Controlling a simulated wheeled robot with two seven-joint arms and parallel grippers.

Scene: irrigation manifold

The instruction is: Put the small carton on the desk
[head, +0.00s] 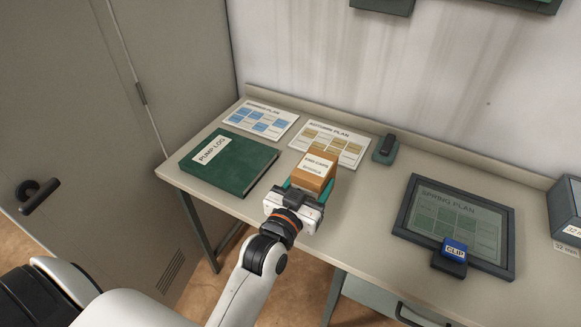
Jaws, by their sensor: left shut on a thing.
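The small carton (314,172) is an orange-brown box with a white label on top. My left gripper (308,186) is shut on it, with teal fingers at the carton's sides. The carton is over the front part of the desk (347,207), just in front of the autumn plan sheet. I cannot tell whether its underside touches the desk top, because the gripper hides its lower front. My right gripper is not in view.
A green pump log binder (228,161) lies to the left. Two plan sheets, summer (261,119) and autumn (331,144), lie behind. A small dark device (386,149) is at the back. Bare desk is between.

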